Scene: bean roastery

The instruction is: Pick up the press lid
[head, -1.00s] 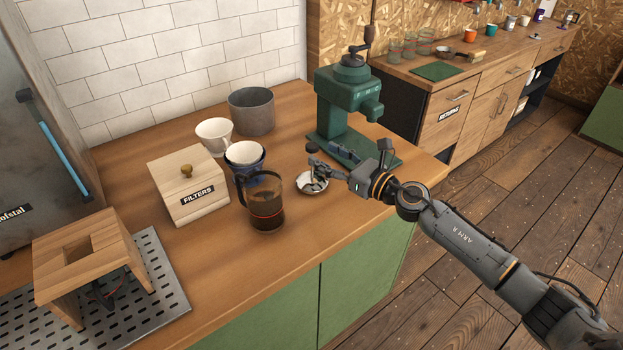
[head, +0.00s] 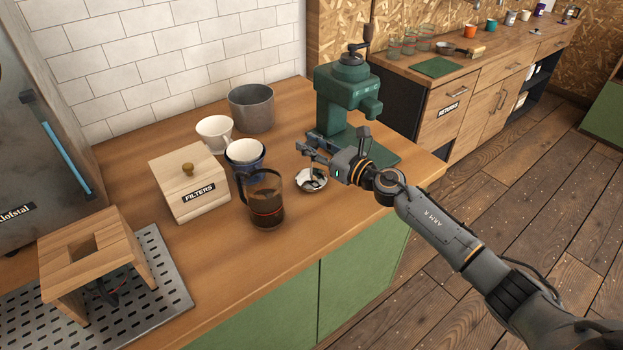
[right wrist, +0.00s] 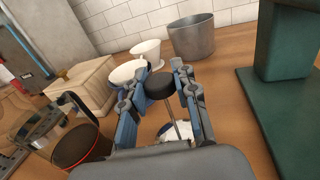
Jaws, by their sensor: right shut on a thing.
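The press lid shows in the right wrist view as a round black knob (right wrist: 159,84) on a thin metal rod. My right gripper (right wrist: 157,80) is shut on the press lid, with one finger on each side of the knob. My left gripper is out of view.
A green grinder (head: 345,95) stands close behind my right gripper. The counter's front strip (head: 335,235) is clear.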

